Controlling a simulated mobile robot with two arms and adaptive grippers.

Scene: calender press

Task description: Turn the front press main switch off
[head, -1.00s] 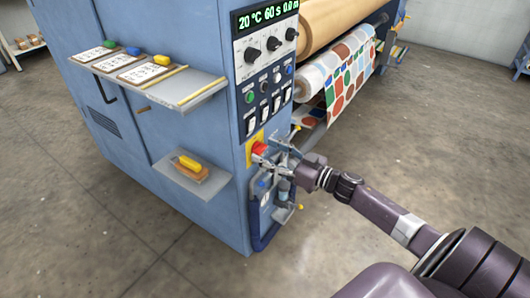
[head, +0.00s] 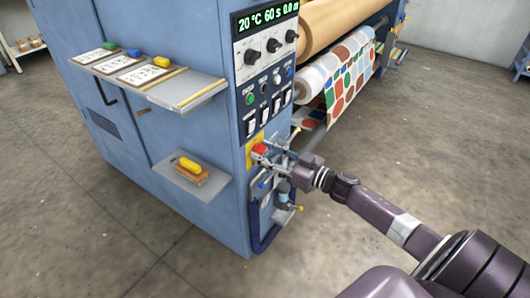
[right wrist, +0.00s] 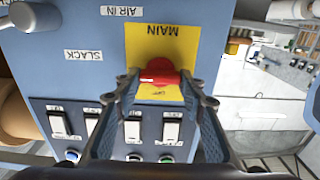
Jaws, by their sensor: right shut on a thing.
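The main switch is a red knob on a yellow plate on the press's end panel. In the head view the red knob (head: 259,149) sits below the row of white rocker switches, partly hidden by my right gripper (head: 263,157). In the right wrist view the knob (right wrist: 160,72) lies between the two fingertips of my right gripper (right wrist: 162,88), and the yellow plate (right wrist: 190,42) reads MAIN upside down. My right gripper is shut on the knob. My left gripper is not in view.
A shelf (head: 205,97) with cards and a lower shelf (head: 170,178) with a yellow-handled brush (head: 190,166) stick out at left. Patterned fabric (head: 345,80) hangs at right. Floor in front is clear.

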